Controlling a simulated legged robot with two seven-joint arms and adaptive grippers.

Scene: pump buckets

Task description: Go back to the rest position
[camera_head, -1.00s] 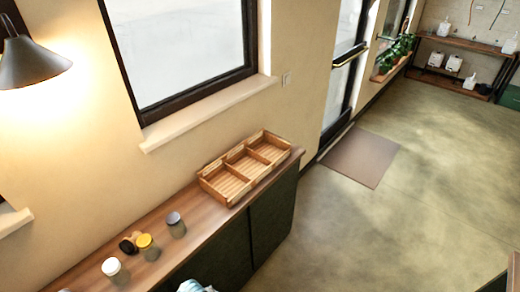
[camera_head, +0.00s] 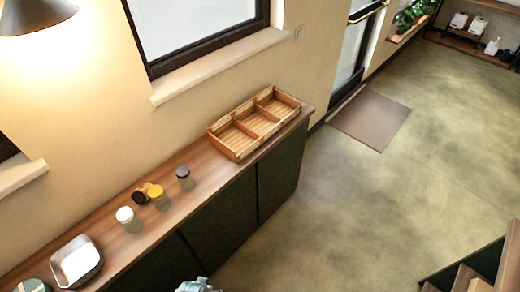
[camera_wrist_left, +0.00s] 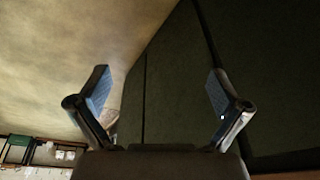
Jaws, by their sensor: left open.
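My left gripper (camera_wrist_left: 160,95) is open and empty in the left wrist view, its two fingers spread wide with dark green cabinet doors (camera_wrist_left: 168,70) and floor behind them. In the head view only a small pale piece of my own arm shows at the bottom edge; no gripper fingers can be made out there. My right gripper is in neither view.
A wooden counter (camera_head: 205,185) runs along the wall. On it stand a three-compartment wooden tray (camera_head: 238,157), several small jars (camera_head: 158,198) and a square metal pan (camera_head: 76,262). A brown mat (camera_head: 370,118) lies by the door.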

